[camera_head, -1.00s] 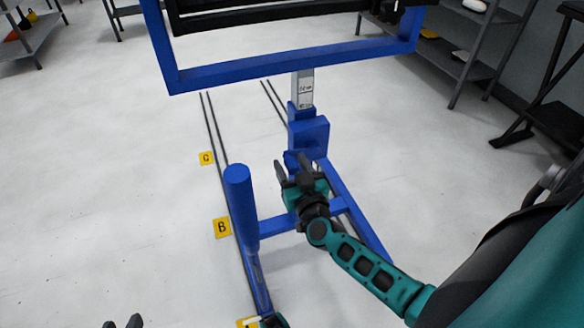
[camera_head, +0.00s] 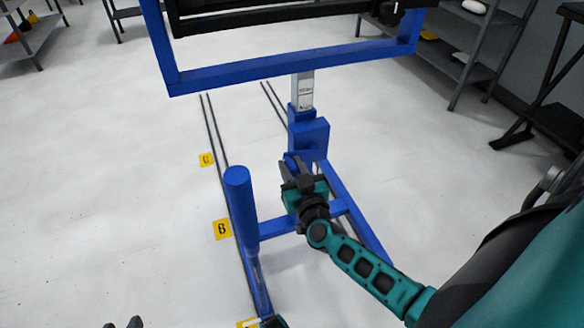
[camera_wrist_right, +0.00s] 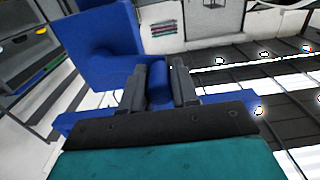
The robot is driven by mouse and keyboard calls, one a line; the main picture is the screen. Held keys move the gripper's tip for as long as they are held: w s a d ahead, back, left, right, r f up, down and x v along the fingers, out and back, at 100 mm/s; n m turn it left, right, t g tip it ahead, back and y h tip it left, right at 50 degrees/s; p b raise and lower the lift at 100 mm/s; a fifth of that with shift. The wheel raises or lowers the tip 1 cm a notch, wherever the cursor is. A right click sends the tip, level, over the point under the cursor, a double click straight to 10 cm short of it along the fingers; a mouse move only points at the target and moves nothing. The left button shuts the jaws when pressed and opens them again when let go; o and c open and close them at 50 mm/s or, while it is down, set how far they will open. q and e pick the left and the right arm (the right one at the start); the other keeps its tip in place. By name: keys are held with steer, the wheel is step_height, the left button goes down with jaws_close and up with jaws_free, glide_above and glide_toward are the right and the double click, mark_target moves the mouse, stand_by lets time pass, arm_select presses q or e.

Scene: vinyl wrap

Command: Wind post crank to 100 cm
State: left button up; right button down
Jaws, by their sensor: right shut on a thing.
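The blue post (camera_head: 308,138) stands on a blue floor frame, with a grey marked inner column (camera_head: 303,90) rising from its top; the markings are too small to read. The blue crank handle (camera_wrist_right: 160,82) sits between the two dark fingers of my right gripper (camera_wrist_right: 160,88) in the right wrist view. In the head view my right gripper (camera_head: 296,172) is at the front of the post, shut on the crank handle, which it mostly hides. My left gripper (camera_head: 122,323) shows only as dark tips at the bottom edge; its opening is unclear.
A blue upright bar (camera_head: 240,205) stands left of the post. A large blue rectangular frame (camera_head: 290,72) spans above the column. Yellow signs B (camera_head: 222,229) and C (camera_head: 206,159) mark the floor beside the rails. Shelves stand at the back right. Floor at left is clear.

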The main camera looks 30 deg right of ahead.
mark_target(301, 153)
arm_select(q)
steer(key=shift+r, duration=0.2)
arm_select(e)
steer(key=shift+r, duration=0.15)
steer(key=shift+r+m+p, duration=0.3)
steer(key=shift+m+p, duration=0.2)
steer(key=shift+p, duration=0.05)
steer(key=r+m+p, duration=0.1)
steer(key=d+r+m+p, duration=0.1)
steer(key=m, duration=0.1)
steer(key=shift+s+r, duration=0.1)
arm_select(q)
steer(key=shift+s+a+r+y, duration=0.15)
steer(key=shift+s+r+y, duration=0.15)
steer(key=shift+r, duration=0.1)
arm_select(e)
steer(key=s+d+r+m, duration=0.2)
steer(key=d+m, duration=0.7)
steer(key=m, duration=0.6)
steer(key=shift+r+m, duration=0.4)
steer(key=shift+r, duration=0.2)
steer(key=shift+s+d, duration=0.15)
arm_select(q)
steer(key=shift+w, duration=0.1)
